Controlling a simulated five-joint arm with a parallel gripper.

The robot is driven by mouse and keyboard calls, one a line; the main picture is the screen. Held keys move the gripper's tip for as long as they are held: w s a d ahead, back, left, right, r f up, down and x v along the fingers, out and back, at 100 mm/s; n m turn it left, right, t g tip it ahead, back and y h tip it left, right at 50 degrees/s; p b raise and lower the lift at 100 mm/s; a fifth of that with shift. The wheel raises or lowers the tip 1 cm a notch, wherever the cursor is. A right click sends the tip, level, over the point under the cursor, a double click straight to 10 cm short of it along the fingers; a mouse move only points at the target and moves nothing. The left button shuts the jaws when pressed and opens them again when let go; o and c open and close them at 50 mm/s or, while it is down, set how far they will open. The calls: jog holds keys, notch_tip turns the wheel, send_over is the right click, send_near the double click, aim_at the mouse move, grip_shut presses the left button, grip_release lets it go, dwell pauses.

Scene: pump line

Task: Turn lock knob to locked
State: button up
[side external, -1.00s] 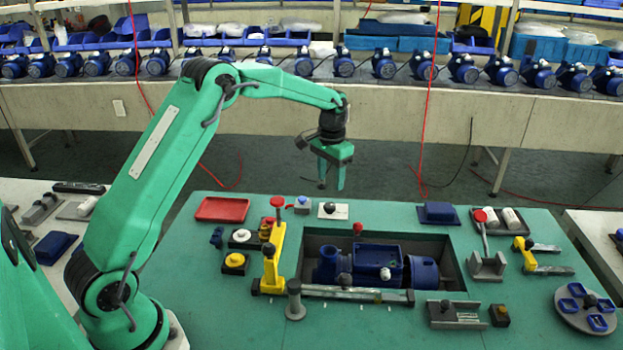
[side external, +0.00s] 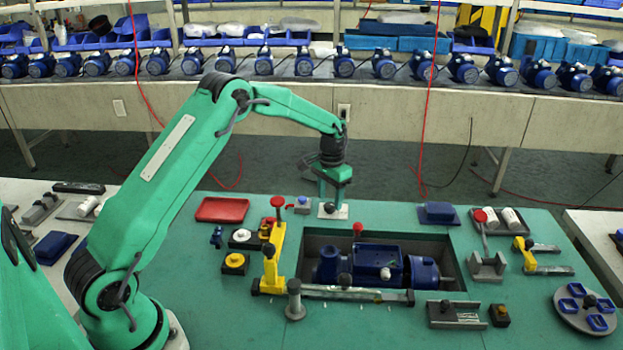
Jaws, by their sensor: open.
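A small dark knob (side external: 331,208) on a white plate (side external: 342,213) sits at the back edge of the green table; it appears to be the lock knob. Its turned position is too small to read. My gripper (side external: 332,199) points straight down right at this knob, its fingers partly covering the plate. The jaws are open, with the fingertips low around or just above the knob; I cannot tell whether they touch it.
A grey-blue block with a round top (side external: 302,205) stands close left of the plate. A yellow clamp with a red knob (side external: 276,240) rises nearer the front. A blue pump (side external: 362,262) lies in the recess. A red tray (side external: 220,209) is further left.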

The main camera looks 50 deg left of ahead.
jog(key=shift+f, duration=1.15)
jog(key=shift+c, duration=0.2)
jog(key=c, duration=0.9)
